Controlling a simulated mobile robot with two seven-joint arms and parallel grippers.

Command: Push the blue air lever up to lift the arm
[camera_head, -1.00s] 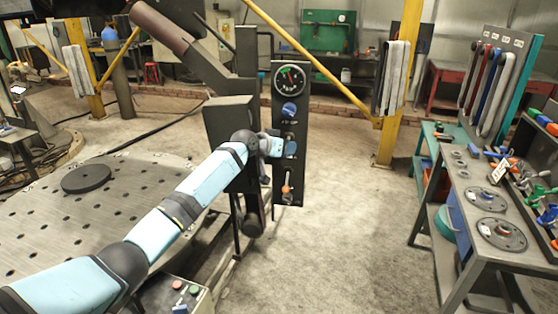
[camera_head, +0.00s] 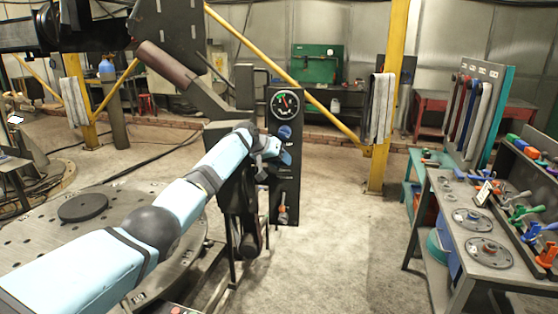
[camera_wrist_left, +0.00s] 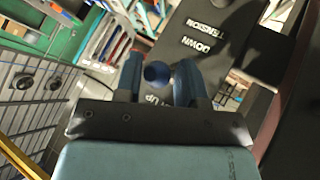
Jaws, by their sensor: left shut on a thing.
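The blue air lever's round knob (camera_wrist_left: 157,73) sits between the two dark blue fingers of my left gripper (camera_wrist_left: 158,85) in the left wrist view. The gripper is shut on it. In the head view my left gripper (camera_head: 277,153) is at the front of the black control panel (camera_head: 286,208), just below a round blue knob and the pressure gauge (camera_head: 285,103). The gripper hides most of the lever there. Panel lettering reading UP and DOWN shows beside the fingers in the wrist view. The arm's dark boom (camera_head: 172,30) is at the upper left. My right gripper is out of view.
An orange-tipped control (camera_head: 282,214) is low on the panel. A round perforated table (camera_head: 110,235) stands at left. A grey bench with tools and flanges (camera_head: 445,235) stands at right. The floor between panel and bench is clear.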

